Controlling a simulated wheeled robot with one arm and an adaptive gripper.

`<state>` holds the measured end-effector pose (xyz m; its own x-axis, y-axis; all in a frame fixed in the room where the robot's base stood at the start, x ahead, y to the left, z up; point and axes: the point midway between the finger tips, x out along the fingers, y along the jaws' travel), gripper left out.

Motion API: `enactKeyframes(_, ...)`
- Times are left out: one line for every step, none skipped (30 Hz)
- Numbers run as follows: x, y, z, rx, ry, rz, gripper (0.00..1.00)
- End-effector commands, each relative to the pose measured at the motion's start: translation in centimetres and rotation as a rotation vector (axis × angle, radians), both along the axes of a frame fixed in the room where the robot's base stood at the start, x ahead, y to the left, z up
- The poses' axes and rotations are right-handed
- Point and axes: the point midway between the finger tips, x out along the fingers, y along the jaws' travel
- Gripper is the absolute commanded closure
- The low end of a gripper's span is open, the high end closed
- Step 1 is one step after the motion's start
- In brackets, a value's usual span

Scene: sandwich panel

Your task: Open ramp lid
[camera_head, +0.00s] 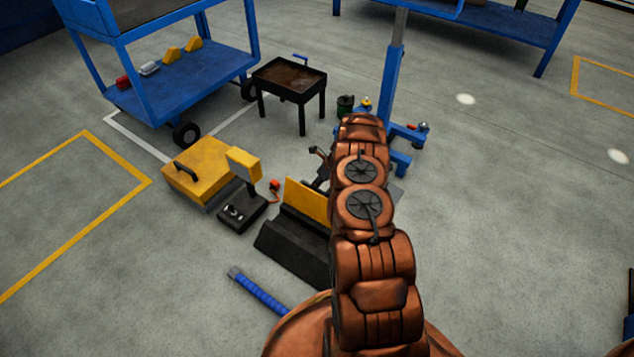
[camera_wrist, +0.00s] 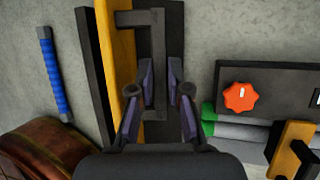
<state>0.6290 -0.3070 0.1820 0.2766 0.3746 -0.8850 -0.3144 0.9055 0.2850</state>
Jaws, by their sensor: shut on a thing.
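The ramp (camera_head: 290,247) is a dark wedge on the floor, with a yellow panel, the lid (camera_head: 306,200), standing raised along its back edge. My arm covers the right part of both. In the wrist view, the lid shows as a narrow yellow strip (camera_wrist: 118,60), with a dark bracket handle (camera_wrist: 157,45) beside it. My gripper (camera_wrist: 161,82) has its fingers on both sides of the handle's long bar and is shut on it. In the head view, my gripper is mostly hidden behind my arm.
A blue-handled tool (camera_head: 258,291) lies on the floor left of the ramp. A yellow case (camera_head: 200,172) and a dark box (camera_head: 241,208) stand to the left. A red knob (camera_wrist: 241,97) shows at right in the wrist view. A black table (camera_head: 290,76) stands behind; open floor lies right.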

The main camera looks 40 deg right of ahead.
Motion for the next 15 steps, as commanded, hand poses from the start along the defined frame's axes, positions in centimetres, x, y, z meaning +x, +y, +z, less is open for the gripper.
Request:
enactKeyframes(-0.2, 0.6, 0.6, -0.006, 0.002, 0.005, 1.0)
enactKeyframes(-0.2, 0.7, 0.7, -0.013, 0.0, 0.005, 1.0)
enactKeyframes(-0.2, 0.8, 0.9, -0.021, -0.004, 0.005, 1.0)
enactKeyframes(-0.3, 1.0, 1.0, -0.024, -0.005, 0.005, 1.0)
enactKeyframes(-0.4, 1.1, 1.1, -0.023, -0.005, 0.003, 1.0)
enactKeyframes(-0.5, 1.2, 1.1, -0.022, -0.004, 0.003, 1.0)
enactKeyframes(-0.5, 1.4, 1.1, -0.022, -0.004, 0.002, 1.0)
enactKeyframes(-0.6, 1.5, 1.1, -0.021, -0.004, 0.002, 1.0)
enactKeyframes(-0.6, 1.6, 1.1, -0.02, -0.003, 0.002, 1.0)
enactKeyframes(-0.6, 1.6, 1.1, -0.02, -0.003, 0.002, 1.0)
enactKeyframes(-0.6, 1.6, 1.1, -0.02, -0.003, 0.002, 1.0)
enactKeyframes(-0.6, 1.6, 1.0, -0.019, -0.003, 0.003, 1.0)
enactKeyframes(-0.6, 1.6, 1.0, -0.019, -0.003, 0.003, 1.0)
enactKeyframes(-0.7, 1.6, 1.0, -0.019, -0.003, 0.003, 1.0)
enactKeyframes(-0.7, 1.6, 1.0, -0.019, -0.003, 0.003, 1.0)
